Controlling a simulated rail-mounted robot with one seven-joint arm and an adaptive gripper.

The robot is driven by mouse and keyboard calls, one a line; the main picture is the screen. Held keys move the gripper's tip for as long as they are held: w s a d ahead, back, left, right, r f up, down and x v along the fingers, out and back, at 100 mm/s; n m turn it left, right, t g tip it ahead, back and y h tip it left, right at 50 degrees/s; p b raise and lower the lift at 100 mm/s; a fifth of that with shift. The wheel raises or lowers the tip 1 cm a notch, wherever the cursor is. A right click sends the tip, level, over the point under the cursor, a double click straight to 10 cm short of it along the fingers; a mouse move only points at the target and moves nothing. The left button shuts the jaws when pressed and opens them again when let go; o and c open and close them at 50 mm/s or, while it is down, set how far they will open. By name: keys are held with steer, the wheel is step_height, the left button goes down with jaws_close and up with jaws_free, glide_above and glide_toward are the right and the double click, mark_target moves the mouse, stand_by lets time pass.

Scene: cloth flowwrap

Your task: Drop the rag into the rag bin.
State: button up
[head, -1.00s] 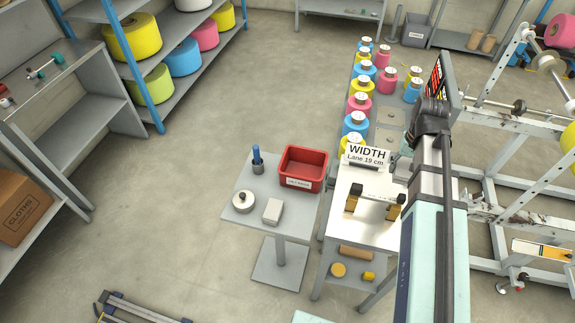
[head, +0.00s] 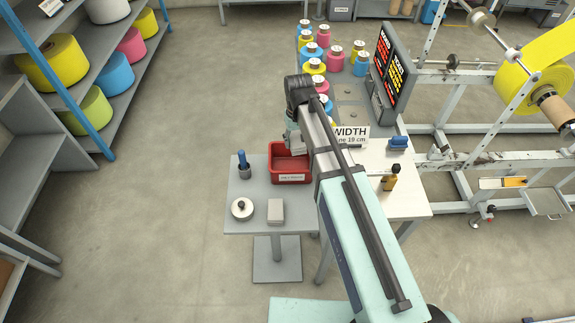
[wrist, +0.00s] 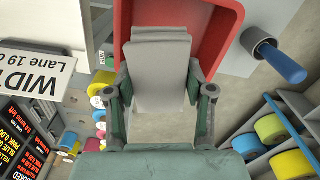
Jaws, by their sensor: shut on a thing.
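The rag (wrist: 160,70) is a pale grey folded cloth between the two fingers of my gripper (wrist: 159,85) in the wrist view. The fingers are shut on it. In the head view my gripper (head: 296,142) is at the back of the red bin (head: 291,178), close above it and partly hidden by my arm. The bin has a white label on its front and stands on the small grey side table. In the wrist view the bin's red wall (wrist: 222,45) shows behind and beside the rag. I cannot tell whether the rag touches the bin.
A blue-handled tool (head: 242,160), a round grey object (head: 242,209) and a grey block (head: 275,211) share the side table (head: 258,190). The width sign (head: 349,135) and a display screen (head: 390,70) stand right of the bin. Several coloured spools stand behind. Open floor lies left.

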step_height(320, 180, down, 6)
steer(key=b, duration=0.3)
steer(key=shift+r, duration=0.1)
steer(key=o, duration=1.2)
steer(key=shift+r, duration=0.1)
step_height(320, 180, up, 12)
steer(key=shift+f, duration=0.1)
